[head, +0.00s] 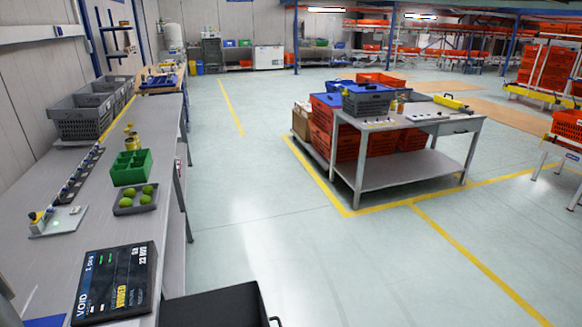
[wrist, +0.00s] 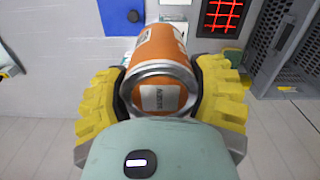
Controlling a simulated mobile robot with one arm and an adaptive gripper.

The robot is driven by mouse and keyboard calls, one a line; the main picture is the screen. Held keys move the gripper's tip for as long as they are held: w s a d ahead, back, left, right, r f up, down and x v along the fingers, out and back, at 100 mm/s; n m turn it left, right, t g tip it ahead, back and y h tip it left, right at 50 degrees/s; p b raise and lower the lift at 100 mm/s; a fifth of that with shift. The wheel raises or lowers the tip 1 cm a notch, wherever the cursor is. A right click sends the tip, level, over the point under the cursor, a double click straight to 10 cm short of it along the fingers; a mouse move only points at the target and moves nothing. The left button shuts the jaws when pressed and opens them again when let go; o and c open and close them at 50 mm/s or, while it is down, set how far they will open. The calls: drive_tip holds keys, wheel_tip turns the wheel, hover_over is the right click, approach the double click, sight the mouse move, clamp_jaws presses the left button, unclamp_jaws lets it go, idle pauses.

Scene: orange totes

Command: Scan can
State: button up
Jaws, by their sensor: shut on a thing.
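An orange can with silver rims (wrist: 163,62) is in the middle of the wrist view. It lies between the two yellow ribbed fingers of my gripper (wrist: 162,95), which is shut on its sides. The can's near end faces the camera and bears a small white label with dark print. Another pale label shows on its far side. A black panel with a glowing red grid (wrist: 221,15) is beyond the can at upper right, apart from it. My gripper and the can do not show in the head view.
In the wrist view, a blue panel (wrist: 122,17) is at upper left and a grey crate (wrist: 285,40) at right. In the head view, a dark display (head: 115,283) stands on the left bench (head: 50,185), with a green bin (head: 131,168) and grey crates (head: 85,115) beyond.

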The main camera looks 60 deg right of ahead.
drive_tip(key=shift+a+f+n, duration=0.2)
drive_tip(key=shift+a+n, duration=0.05)
drive_tip(key=shift+n, duration=0.05)
drive_tip(key=shift+s+a, duration=0.1)
drive_tip(key=shift+s+a+f+n+p, duration=0.25)
drive_tip(key=shift+a+f+n+p, duration=0.45)
drive_tip(key=shift+a+n, duration=0.3)
drive_tip(key=s+a+f+n+p, duration=0.7)
drive_tip(key=s+a+f+n, duration=0.25)
drive_tip(key=s+n, duration=0.45)
wheel_tip(320, 180, down, 8)
drive_tip(key=w+n+b, duration=0.1)
drive_tip(key=b, duration=0.6)
drive_tip(key=shift+w+d+f, duration=0.15)
drive_tip(key=shift+d+f, duration=0.1)
drive_tip(key=shift+d, duration=0.15)
drive_tip(key=shift+r, duration=0.1)
